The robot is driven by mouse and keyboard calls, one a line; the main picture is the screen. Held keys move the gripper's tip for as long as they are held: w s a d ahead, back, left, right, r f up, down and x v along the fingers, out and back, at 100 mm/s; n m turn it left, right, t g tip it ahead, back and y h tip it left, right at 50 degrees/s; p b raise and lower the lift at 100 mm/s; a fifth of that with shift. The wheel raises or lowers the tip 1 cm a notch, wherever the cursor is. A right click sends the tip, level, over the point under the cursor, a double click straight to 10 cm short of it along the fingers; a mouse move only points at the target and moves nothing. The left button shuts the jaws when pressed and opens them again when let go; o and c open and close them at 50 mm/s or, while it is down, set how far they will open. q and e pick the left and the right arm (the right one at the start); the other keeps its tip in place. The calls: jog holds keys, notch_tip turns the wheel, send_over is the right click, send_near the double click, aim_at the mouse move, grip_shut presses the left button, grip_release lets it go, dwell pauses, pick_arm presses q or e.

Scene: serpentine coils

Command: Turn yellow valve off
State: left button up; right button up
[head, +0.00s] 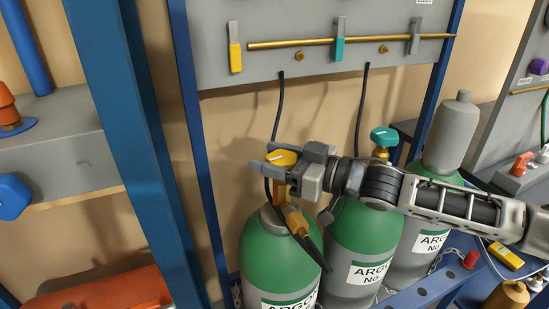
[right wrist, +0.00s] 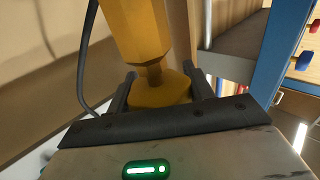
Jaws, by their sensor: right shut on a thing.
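The yellow valve (head: 283,158) is a round knob with a white mark, on top of the leftmost green argon cylinder (head: 275,252). My right gripper (head: 283,165) comes in from the right at knob height and is shut on the valve. In the right wrist view, the yellow knob (right wrist: 160,92) sits between the two dark fingers (right wrist: 162,90), with the yellow valve body (right wrist: 135,35) beyond it. Part of the knob is hidden by the gripper in the head view. My left gripper does not show.
A teal valve (head: 384,137) tops a neighbouring cylinder, and a grey capped cylinder (head: 452,130) stands right of it. A panel with a brass pipe (head: 345,40) and levers hangs above. Black hoses (head: 279,105) drop behind the cylinders. A blue post (head: 140,140) stands left.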

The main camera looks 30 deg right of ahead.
jog(key=shift+m+t+h, duration=0.3)
jog(key=shift+m+h, duration=0.1)
jog(key=o, duration=1)
jog(key=shift+d, duration=0.1)
